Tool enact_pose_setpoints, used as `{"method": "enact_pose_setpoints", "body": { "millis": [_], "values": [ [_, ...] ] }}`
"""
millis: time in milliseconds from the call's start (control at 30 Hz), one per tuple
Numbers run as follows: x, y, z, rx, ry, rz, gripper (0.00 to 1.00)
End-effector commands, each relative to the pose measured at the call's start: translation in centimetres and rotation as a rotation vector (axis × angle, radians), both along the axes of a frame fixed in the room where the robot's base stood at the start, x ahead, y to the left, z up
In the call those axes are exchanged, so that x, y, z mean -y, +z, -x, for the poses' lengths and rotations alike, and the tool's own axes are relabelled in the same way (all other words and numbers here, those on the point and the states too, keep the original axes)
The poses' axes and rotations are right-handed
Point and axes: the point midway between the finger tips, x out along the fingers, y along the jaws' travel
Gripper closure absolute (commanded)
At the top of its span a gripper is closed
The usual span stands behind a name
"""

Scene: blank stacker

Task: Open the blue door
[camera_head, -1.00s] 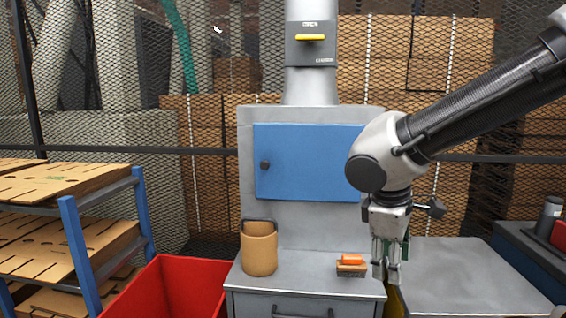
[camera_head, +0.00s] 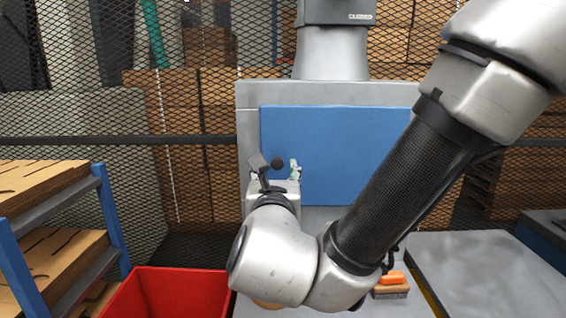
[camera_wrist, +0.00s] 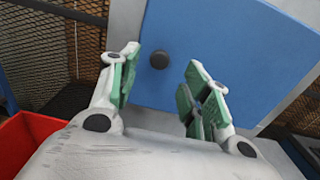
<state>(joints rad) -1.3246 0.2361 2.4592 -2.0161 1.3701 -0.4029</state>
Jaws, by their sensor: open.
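The blue door (camera_head: 335,135) is on the front of the grey cabinet and looks closed. It fills much of the wrist view (camera_wrist: 230,60). Its round dark knob (camera_head: 277,164) is near the door's left edge. My gripper (camera_head: 276,170) is open and empty, pointing at the door. In the wrist view the knob (camera_wrist: 159,59) shows in the gap between the green-padded fingers, closer to the left finger, and no finger visibly touches it. My arm hides the door's lower right part in the head view.
A red bin (camera_head: 175,295) stands at lower left, beside a blue rack (camera_head: 110,215) with cardboard sheets. An orange-handled brush (camera_head: 391,284) lies on the grey counter. A grey table (camera_head: 475,265) at right is bare. My forearm mostly covers the tan cup.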

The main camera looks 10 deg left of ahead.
Motion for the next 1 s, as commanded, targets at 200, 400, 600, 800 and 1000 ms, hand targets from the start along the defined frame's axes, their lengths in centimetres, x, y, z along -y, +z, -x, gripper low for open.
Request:
{"method": "enact_pose_setpoints", "body": {
  "millis": [200, 400, 600, 800, 1000],
  "values": [
    [-0.7, 0.0, -3.8, -0.001, -0.007, -0.002, 0.53],
    [-1.3, -0.1, -6.0, -0.002, -0.005, -0.001, 0.53],
    [-1.4, 0.0, -6.5, -0.003, -0.003, -0.002, 0.53],
    [-1.4, 0.0, -6.5, -0.003, -0.003, -0.002, 0.65],
    [-1.4, 0.0, -6.5, -0.003, -0.004, -0.002, 1.00]
  ]
}}
